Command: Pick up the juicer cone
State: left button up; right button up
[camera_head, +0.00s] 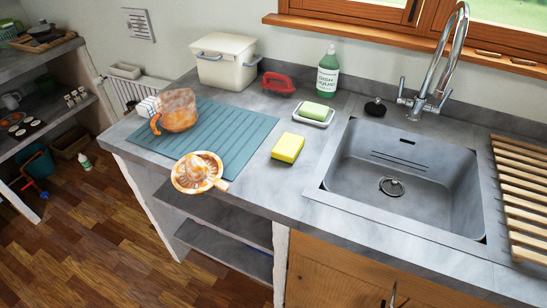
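The juicer cone (199,167) is orange and whitish and stands up in the middle of a round, shallow juicer dish (183,184) of similar colours. The dish sits at the counter's front edge, by the near edge of a blue-grey ribbed mat (234,143). A short handle or spout points right from the dish. I cannot tell whether the cone is separate from the dish. Neither of my grippers is in view.
An orange translucent jug (177,109) stands on the mat behind the juicer. A yellow sponge (288,147) lies to the right, then the sink (360,185). A white bin (224,62), a red brush-like item (279,82) and a soap bottle (328,73) stand at the back.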

aim_at(197, 172)
jog(key=i+j+z, duration=0.15)
jog(key=j+z, duration=0.3)
jog(key=j, duration=0.15)
jog(key=j+z, duration=0.95)
jog(key=j, duration=0.35)
jog(key=k+j+z, duration=0.2)
jog(key=j+z, duration=0.3)
jog(key=j, duration=0.1)
